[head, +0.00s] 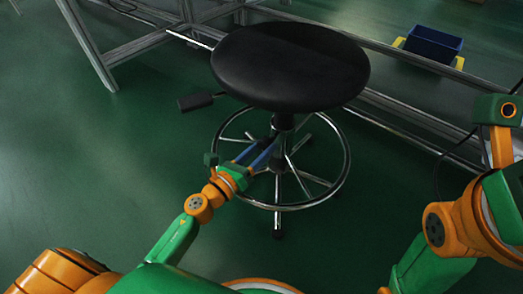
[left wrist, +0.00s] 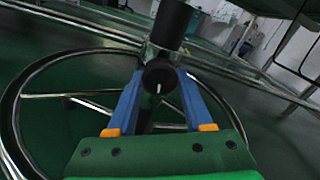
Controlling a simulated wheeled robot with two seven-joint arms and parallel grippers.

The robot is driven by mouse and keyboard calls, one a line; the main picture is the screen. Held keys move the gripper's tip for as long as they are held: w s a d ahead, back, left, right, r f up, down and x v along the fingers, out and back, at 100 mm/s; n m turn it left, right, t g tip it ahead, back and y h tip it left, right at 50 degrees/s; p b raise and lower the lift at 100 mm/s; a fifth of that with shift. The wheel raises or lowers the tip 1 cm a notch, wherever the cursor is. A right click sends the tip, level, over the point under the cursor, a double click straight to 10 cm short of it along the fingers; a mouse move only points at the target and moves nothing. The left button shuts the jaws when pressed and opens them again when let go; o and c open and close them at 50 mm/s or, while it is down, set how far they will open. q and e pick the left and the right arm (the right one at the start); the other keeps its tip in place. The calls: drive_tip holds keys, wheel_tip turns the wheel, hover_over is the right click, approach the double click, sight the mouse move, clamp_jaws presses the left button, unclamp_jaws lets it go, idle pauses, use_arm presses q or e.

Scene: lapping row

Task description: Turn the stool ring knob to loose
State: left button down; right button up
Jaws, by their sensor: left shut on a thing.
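The stool has a round black seat (head: 290,65) on a dark column, with a chrome foot ring (head: 347,165) around it. In the left wrist view the ring knob (left wrist: 158,75) is a round black knob with a short white mark, close to upright in the picture, on its face. My left gripper (head: 269,147) reaches in under the seat from the left. In the left wrist view its two blue fingers (left wrist: 160,80) are on either side of the knob, shut on it. In the head view the seat and fingers hide the knob. My right gripper is out of view.
A black lever paddle (head: 195,101) sticks out left of the seat. Metal frame rails run behind the stool. A blue bin (head: 433,44) stands at the back right. The green floor (head: 130,160) is clear to the left.

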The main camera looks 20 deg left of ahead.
use_arm(q)
drive_tip(key=shift+m, duration=1)
drive_tip(key=shift+c, duration=1.5)
unclamp_jaws()
drive_tip(key=v, duration=0.7)
drive_tip(key=shift+b, duration=0.45)
